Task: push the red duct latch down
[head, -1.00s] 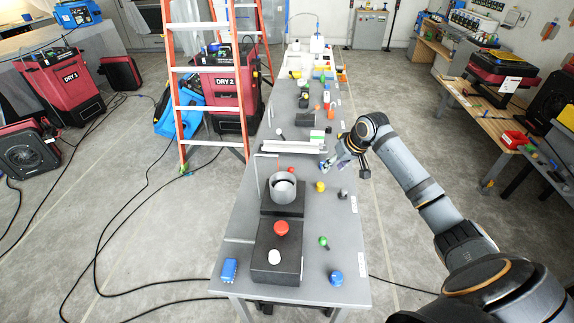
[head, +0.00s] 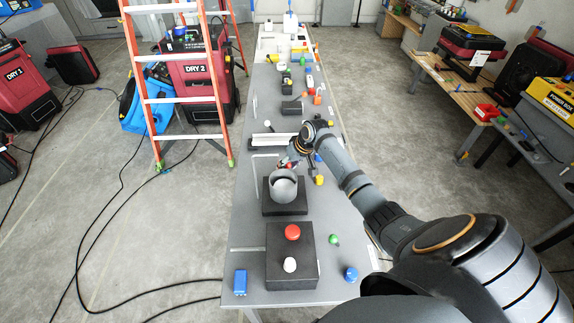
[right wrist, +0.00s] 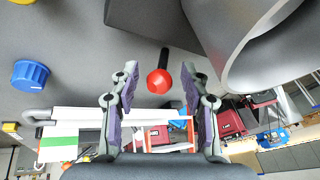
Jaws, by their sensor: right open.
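The red duct latch shows in the right wrist view as a red ball knob (right wrist: 159,82) on a short dark stem. It stands beside the grey duct (right wrist: 240,75), between my right gripper's two fingertips in the picture; I cannot tell whether they touch it. In the head view the grey duct (head: 283,188) sits on a black block, and the red latch knob (head: 289,166) shows just behind it. My right gripper (head: 291,158) is open there, partly hidden by its own arm; its spread fingers show in the right wrist view (right wrist: 159,98). My left gripper is out of view.
Nearer on the grey table (head: 255,230) a black box bears a red button (head: 292,232) and a white knob (head: 289,265). Blue (head: 351,274), green (head: 334,239) and yellow (head: 319,180) knobs line the right side. A white rail (head: 272,139) crosses behind the duct.

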